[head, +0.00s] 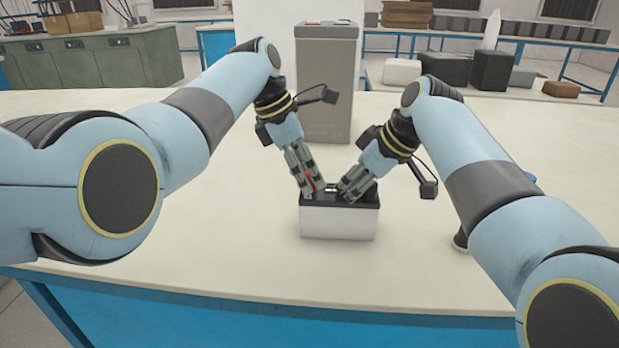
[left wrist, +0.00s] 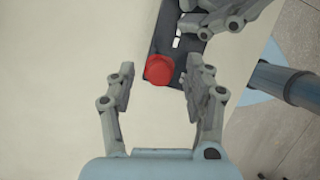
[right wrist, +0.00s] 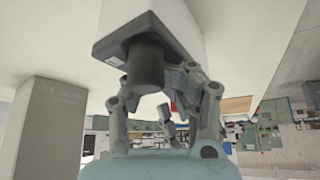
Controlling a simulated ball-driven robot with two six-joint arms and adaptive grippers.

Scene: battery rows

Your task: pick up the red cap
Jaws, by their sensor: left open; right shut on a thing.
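The red cap (left wrist: 159,69) sits on the dark top of a white battery (head: 338,223), at its left end in the head view. In the left wrist view it lies between and just ahead of the fingertips of my open left gripper (left wrist: 160,88), with gaps on both sides. In the head view the left gripper (head: 309,189) mostly hides the cap. My right gripper (head: 347,194) is at the battery's right end. In the right wrist view it is shut on a black cylindrical cap (right wrist: 146,64) at the battery's dark top (right wrist: 125,40).
A tall grey unit (head: 327,85) stands behind the grippers. The two grippers are close together over the battery. A small dark object (head: 460,240) is partly hidden by my right arm. The white table (head: 200,250) is clear in front and to the left.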

